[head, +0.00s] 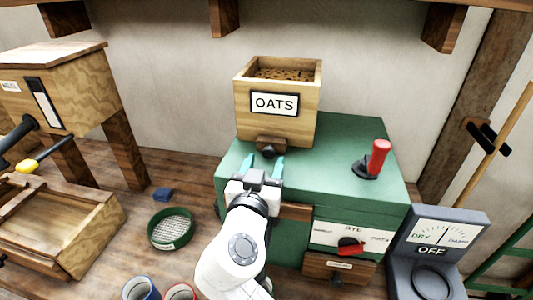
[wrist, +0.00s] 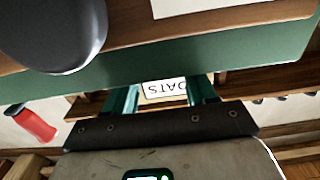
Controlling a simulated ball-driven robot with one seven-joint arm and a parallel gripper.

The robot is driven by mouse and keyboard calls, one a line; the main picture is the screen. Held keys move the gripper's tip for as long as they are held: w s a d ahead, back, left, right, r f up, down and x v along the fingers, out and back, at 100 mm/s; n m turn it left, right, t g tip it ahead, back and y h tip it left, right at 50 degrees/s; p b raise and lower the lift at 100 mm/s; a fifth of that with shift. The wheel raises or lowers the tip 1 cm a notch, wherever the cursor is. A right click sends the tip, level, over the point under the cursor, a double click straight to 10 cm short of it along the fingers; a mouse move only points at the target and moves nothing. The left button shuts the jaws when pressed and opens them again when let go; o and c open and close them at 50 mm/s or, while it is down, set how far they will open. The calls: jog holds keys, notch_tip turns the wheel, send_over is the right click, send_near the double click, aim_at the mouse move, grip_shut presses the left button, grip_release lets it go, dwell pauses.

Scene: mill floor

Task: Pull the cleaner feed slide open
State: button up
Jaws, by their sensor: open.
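The green cleaner (head: 345,137) carries a wooden hopper (head: 300,125) labelled OATS with grain inside. A small wooden slide (head: 266,141) with a dark knob (head: 269,152) is at the hopper's front base. How far it is out is hard to tell. My gripper (head: 264,164) has teal fingertips spread apart, just in front of and below the knob, with nothing held. In the wrist view the teal fingers of my gripper (wrist: 162,97) point toward the upside-down OATS label (wrist: 164,89). Contact with the knob cannot be made out.
A red lever (head: 379,158) stands on the cleaner's right. The front has a RYE dial (head: 350,246) and a lower drawer (head: 322,264). A grey DRY/DAMP meter (head: 437,240) stands right. A round green sieve (head: 171,229) and wooden tray (head: 55,231) are left.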

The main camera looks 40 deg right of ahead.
aim_at(271, 147)
jog(key=shift+x, duration=1.35)
jog(key=shift+c, duration=0.2)
grip_shut()
